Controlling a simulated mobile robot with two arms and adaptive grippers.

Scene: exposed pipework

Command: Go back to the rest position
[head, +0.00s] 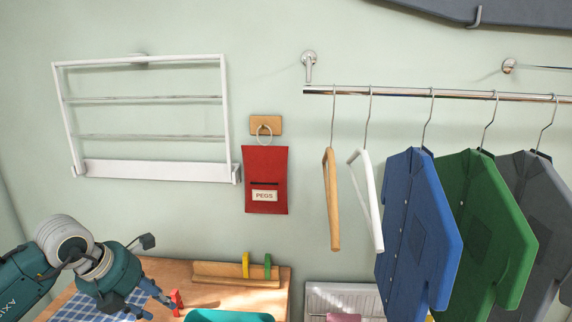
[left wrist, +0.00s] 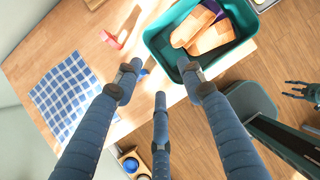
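My left gripper (head: 158,305) is at the lower left of the head view, above the wooden table (head: 215,298). In the left wrist view its fingers (left wrist: 160,72) are spread apart with nothing held between them. They hang over the table and the near side of a teal bin (left wrist: 158,47). A dark fingered hand at the right edge of the left wrist view looks like my right gripper (left wrist: 300,91). Its fingers appear spread and empty, over the floor. It does not show in the head view.
A red peg (head: 176,302) and a blue checked cloth (left wrist: 66,100) lie on the table. A wooden rack (head: 228,274) holds a yellow and a green peg. A rail (head: 400,93) carries hangers and shirts on the right. A white wall rack (head: 150,170) and red peg bag (head: 266,168) hang behind.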

